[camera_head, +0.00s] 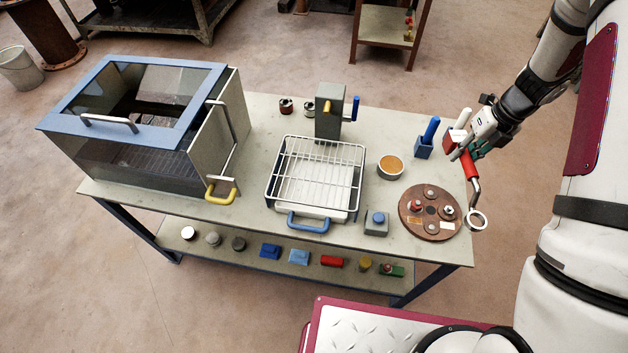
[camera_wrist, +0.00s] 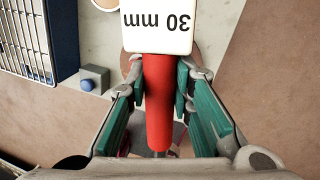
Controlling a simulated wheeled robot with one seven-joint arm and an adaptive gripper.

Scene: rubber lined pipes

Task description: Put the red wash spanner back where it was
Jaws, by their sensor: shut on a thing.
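The red wash spanner has a red handle (camera_head: 470,166) and a pale metal shank ending in a ring (camera_head: 477,220). My gripper (camera_head: 466,153) is shut on the red handle, above the right end of the bench, with the ring hanging lower at the bench's right edge. In the wrist view the red handle (camera_wrist: 157,100) lies between the green-padded fingers of my gripper (camera_wrist: 160,82). A white plate marked 30 mm (camera_wrist: 157,27) covers the handle's far end there. A red block (camera_head: 449,141), partly hidden by my gripper, stands beside a blue holder (camera_head: 423,152) with a blue handle (camera_head: 432,130).
A round brown plate (camera_head: 414,225) with several fittings lies just left of the ring. A bowl (camera_head: 390,167), a wire rack (camera_head: 318,172), a grey block with blue button (camera_head: 376,223) and a glazed cabinet (camera_head: 235,110) stand further left on the bench (camera_head: 260,220).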

